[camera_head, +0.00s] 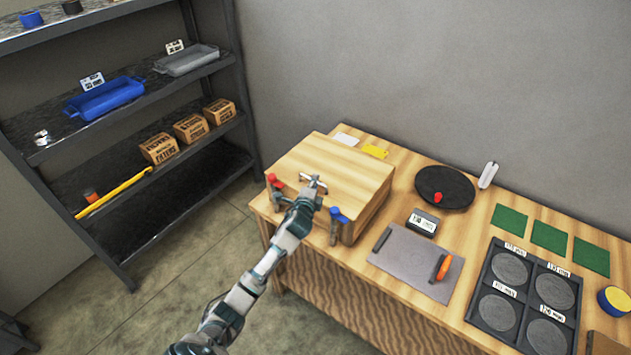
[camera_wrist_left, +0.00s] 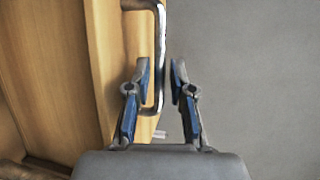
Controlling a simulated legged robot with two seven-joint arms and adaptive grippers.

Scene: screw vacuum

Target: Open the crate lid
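The wooden crate (camera_head: 365,212) stands at the left end of the workbench, its flat lid (camera_head: 330,165) down on top. A metal handle (camera_head: 314,183) is at the lid's front edge; it also shows in the left wrist view (camera_wrist_left: 160,50). My left gripper (camera_head: 309,190) is at this handle. In the left wrist view its two blue-padded fingers (camera_wrist_left: 161,78) are apart, one on each side of the handle bar, with a gap visible. A red-topped clamp (camera_head: 273,184) and a blue-topped clamp (camera_head: 337,218) flank the handle on the crate front. My right gripper is out of view.
The workbench (camera_head: 345,258) holds a grey mat (camera_head: 408,262) with an orange-handled tool, a black disc (camera_head: 444,187), a small display box (camera_head: 422,223) and a tray of round discs (camera_head: 523,292). A shelf rack (camera_head: 120,130) stands left. The floor between is clear.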

